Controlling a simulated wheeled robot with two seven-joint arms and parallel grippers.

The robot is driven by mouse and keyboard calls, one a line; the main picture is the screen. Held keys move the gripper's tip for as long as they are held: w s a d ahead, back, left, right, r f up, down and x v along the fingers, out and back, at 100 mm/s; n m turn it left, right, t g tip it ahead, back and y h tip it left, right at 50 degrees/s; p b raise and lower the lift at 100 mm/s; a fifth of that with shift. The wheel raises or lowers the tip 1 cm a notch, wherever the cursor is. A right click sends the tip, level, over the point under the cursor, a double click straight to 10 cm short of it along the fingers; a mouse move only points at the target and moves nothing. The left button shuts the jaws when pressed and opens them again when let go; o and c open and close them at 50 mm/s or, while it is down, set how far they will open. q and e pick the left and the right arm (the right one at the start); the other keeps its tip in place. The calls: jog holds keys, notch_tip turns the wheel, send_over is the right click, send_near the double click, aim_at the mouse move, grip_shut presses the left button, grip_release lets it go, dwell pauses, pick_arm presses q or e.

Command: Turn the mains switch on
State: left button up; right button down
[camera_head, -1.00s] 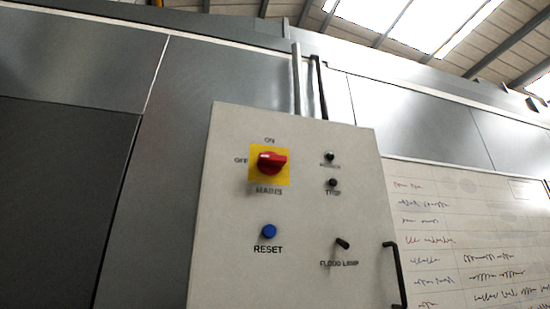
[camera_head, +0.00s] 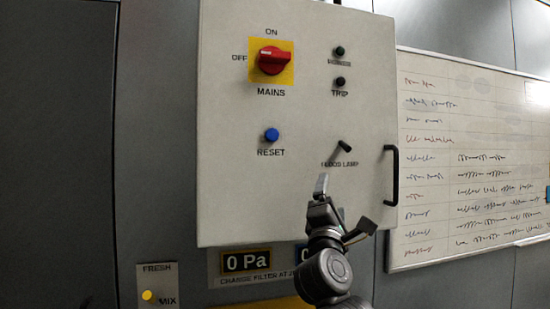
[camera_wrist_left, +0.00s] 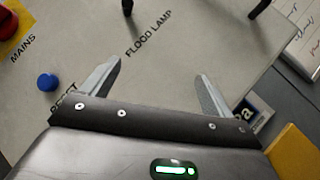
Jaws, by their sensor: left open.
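The mains switch (camera_head: 272,60) is a red rotary knob on a yellow plate, high on the left of a pale grey control panel (camera_head: 225,190). Its handle lies roughly level, with a light mark at its left end towards the OFF label; ON is above. In the left wrist view, part of the red knob (camera_wrist_left: 7,22) shows at the upper left corner. My left gripper (camera_head: 338,202) is open and empty in front of the panel's lower part, below and right of the switch. Its two spread fingers also show in the left wrist view (camera_wrist_left: 158,78). My right gripper is out of view.
A blue reset button (camera_head: 271,135) sits below the switch. A flood lamp toggle (camera_head: 345,147) and two dark round fittings are to the right. A black handle (camera_head: 392,175) stands out at the panel's right edge. A whiteboard (camera_head: 470,130) hangs further right.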

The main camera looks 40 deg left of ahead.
pick_arm(q)
jog(key=s+a+r+n+g+y, duration=0.1)
jog(key=s+r+n+y, duration=0.3)
jog(key=r+n, duration=0.3)
jog(key=s+a+r+n+g+y, duration=0.1)
jog(key=s+r+n+y, duration=0.3)
jog(key=r, duration=0.5)
jog(key=n+g+y, duration=0.5)
jog(key=n, duration=0.5)
send_near(276, 59)
jog(key=p+x, duration=0.6)
jog(key=x, duration=0.2)
jog(key=shift+a+r, duration=0.1)
jog(key=shift+r, duration=0.15)
jog(key=shift+w+a+r+p, duration=0.35)
jog(key=shift+a+r+p, duration=0.05)
jog(key=shift+a, duration=0.05)
jog(key=shift+m, duration=0.3)
jog(key=c, duration=1)
